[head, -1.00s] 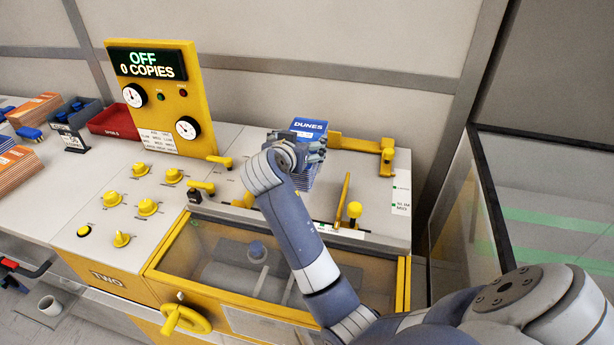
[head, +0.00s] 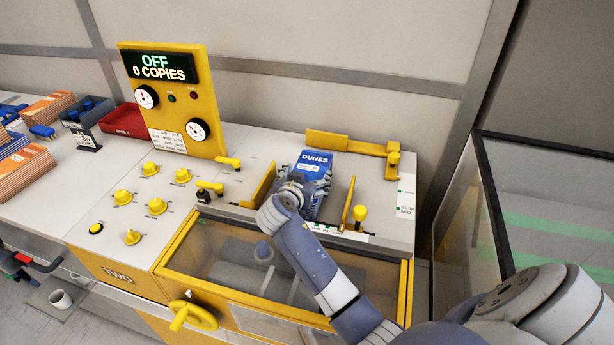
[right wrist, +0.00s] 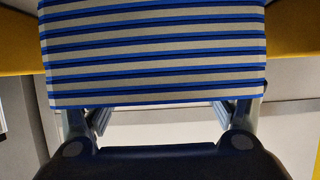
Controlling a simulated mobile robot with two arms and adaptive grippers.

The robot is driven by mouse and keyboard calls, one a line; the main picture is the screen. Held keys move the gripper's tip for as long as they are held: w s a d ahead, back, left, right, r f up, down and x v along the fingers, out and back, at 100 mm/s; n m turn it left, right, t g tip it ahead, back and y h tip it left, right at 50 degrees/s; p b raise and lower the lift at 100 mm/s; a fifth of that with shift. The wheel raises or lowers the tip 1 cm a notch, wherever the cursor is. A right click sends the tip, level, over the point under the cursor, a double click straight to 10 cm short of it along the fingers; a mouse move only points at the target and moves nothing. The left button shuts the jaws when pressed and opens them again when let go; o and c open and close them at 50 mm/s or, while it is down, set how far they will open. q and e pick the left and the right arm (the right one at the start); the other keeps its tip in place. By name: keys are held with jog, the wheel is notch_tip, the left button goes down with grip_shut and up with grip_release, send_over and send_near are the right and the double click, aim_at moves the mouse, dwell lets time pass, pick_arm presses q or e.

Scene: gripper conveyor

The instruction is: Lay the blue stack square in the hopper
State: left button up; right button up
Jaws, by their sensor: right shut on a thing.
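The blue stack (head: 317,163), its cover reading DUNES, is over the hopper bed (head: 380,225), between the left yellow guide (head: 263,184) and the right yellow guide (head: 347,204). It looks slightly turned against the guides. My right gripper (head: 307,187) is shut on the stack from its near end. In the right wrist view the stack's striped blue and white edge (right wrist: 155,55) fills the top, with a finger at each side. I cannot tell whether its underside touches the bed. My left gripper is not seen.
A yellow back stop (head: 345,144) stands behind the stack. A yellow knob (head: 360,213) is right of the right guide. The control panel (head: 172,100) reads OFF, 0 COPIES. Orange stacks (head: 25,170) and a red bin (head: 123,120) are at the left. A glass-sided enclosure (head: 465,215) is at the right.

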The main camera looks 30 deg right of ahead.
jog(key=o, duration=1.7)
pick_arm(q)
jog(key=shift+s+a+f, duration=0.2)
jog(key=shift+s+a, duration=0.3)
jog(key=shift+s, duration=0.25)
pick_arm(e)
jog(key=shift+o, duration=0.5)
jog(key=shift+s, duration=0.1)
